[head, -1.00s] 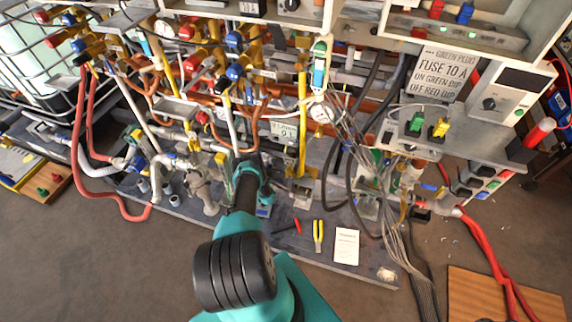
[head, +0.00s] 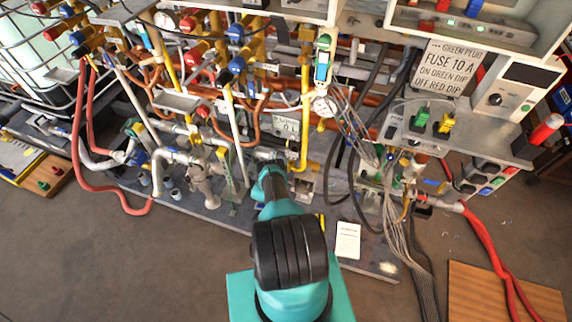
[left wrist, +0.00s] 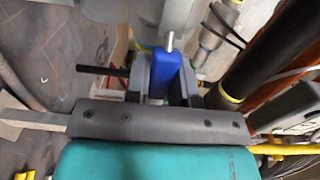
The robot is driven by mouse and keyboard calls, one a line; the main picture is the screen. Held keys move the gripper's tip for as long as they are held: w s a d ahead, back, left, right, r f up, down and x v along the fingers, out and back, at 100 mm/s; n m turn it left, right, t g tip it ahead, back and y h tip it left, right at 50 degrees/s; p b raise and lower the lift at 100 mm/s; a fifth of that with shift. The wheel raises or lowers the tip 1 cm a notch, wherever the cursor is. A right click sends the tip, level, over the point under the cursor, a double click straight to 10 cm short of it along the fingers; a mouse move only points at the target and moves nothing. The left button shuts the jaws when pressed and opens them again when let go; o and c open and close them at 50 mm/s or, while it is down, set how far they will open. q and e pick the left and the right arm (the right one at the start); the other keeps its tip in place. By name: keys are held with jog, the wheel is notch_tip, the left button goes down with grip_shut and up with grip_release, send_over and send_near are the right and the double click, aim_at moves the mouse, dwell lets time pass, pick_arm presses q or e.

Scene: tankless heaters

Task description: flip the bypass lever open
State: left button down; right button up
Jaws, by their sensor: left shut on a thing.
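In the left wrist view a blue lever handle (left wrist: 166,72) stands between the grey fingers of my left gripper (left wrist: 168,88), which are shut on it. A pale metal stem shows at the handle's far end. No label on the lever is readable, and its pivot is hard to make out. In the head view my left arm reaches up from the bottom middle, and its gripper (head: 267,162) is among the low pipes. There the arm and gripper hide the held lever. My right gripper is not in view.
Yellow (head: 303,120) and copper pipes crowd around the gripper. Grey cables (head: 395,228) hang to the right. A white card (head: 348,240) lies on the grey base board. A printed fuse sign (head: 447,68) stands at upper right. The brown floor in front is mostly clear.

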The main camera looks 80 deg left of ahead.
pick_arm(q)
jog(key=shift+f, duration=0.1)
dwell(0.4)
jog(key=c, duration=1)
grip_release()
jog(key=shift+o, duration=0.2)
jog(key=shift+s+d, duration=0.1)
jog(key=shift+d, duration=0.05)
jog(key=v, duration=1.7)
